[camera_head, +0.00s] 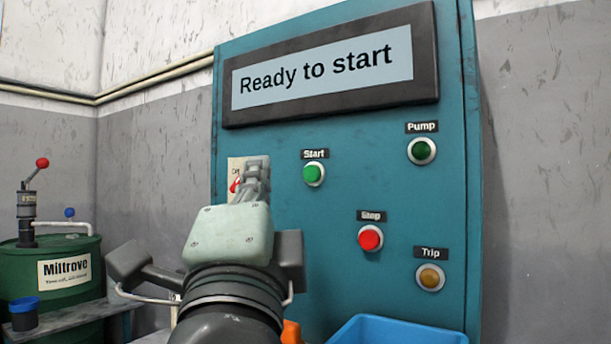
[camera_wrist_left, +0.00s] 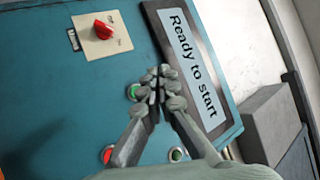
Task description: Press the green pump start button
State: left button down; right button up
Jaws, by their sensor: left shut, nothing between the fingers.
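The green Start button (camera_head: 314,173) sits on the teal control cabinet (camera_head: 310,270), below the display, which reads "Ready to start" (camera_head: 320,72). My left gripper (camera_head: 257,170) is shut and empty in front of the cabinet, left of the Start button in the head view. In the left wrist view the closed fingertips (camera_wrist_left: 160,72) show just beside the green button (camera_wrist_left: 133,91), partly covering it. I cannot tell whether they touch the panel. My right gripper is not in view.
A red Stop button (camera_head: 370,238), a dark green Pump lamp (camera_head: 422,150) and an amber Trip lamp (camera_head: 430,277) are on the same panel. A red rotary switch (camera_wrist_left: 103,29) is partly behind my gripper.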

pick_arm(q)
jog(key=shift+w+d+b, duration=0.15)
jog(key=shift+w+d, duration=0.6)
jog(key=shift+w, duration=0.25)
jog(key=shift+w+d+b, duration=0.15)
jog(key=shift+w+d, duration=0.55)
jog(key=shift+w, duration=0.35)
jog(key=shift+w+d+b, duration=0.15)
jog(key=shift+w+d, duration=0.6)
jog(key=shift+w, duration=0.25)
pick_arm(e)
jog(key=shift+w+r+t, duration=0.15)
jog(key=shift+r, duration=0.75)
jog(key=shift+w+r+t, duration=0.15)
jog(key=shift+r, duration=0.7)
pick_arm(q)
jog(key=shift+w+d, duration=0.25)
jog(key=shift+w, duration=0.1)
jog(key=shift+w+d, duration=0.2)
jog(key=shift+w, duration=0.1)
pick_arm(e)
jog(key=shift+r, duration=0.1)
pick_arm(q)
jog(key=shift+s, duration=0.1)
jog(key=shift+s+a+p, duration=0.3)
jog(key=shift+s+a, duration=0.15)
jog(key=shift+s, duration=0.1)
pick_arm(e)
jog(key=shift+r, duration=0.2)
